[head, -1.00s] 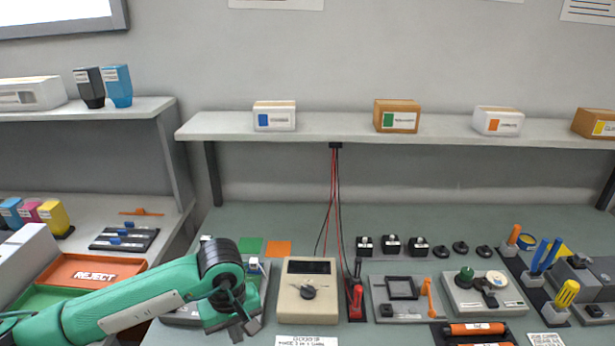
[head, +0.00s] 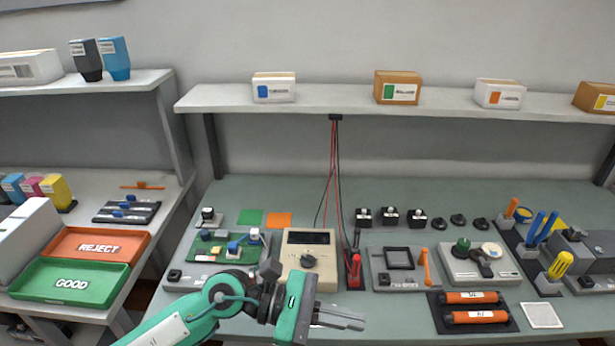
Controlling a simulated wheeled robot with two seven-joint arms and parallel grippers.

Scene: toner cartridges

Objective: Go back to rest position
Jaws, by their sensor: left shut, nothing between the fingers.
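My left gripper (head: 340,318) is in the head view at the bottom centre, on its green arm that comes in from the lower left. Its fingers are shut with nothing between them and point right, above the front of the bench. It is in front of the beige multimeter (head: 308,262) and appears apart from it. My right gripper is not in view.
A grey fixture with a green board (head: 208,248) is left of the multimeter. Two orange rollers (head: 477,297) lie on a dark tray at the right. Green GOOD (head: 70,283) and orange REJECT (head: 97,245) trays are at the left. A shelf (head: 350,110) spans the back.

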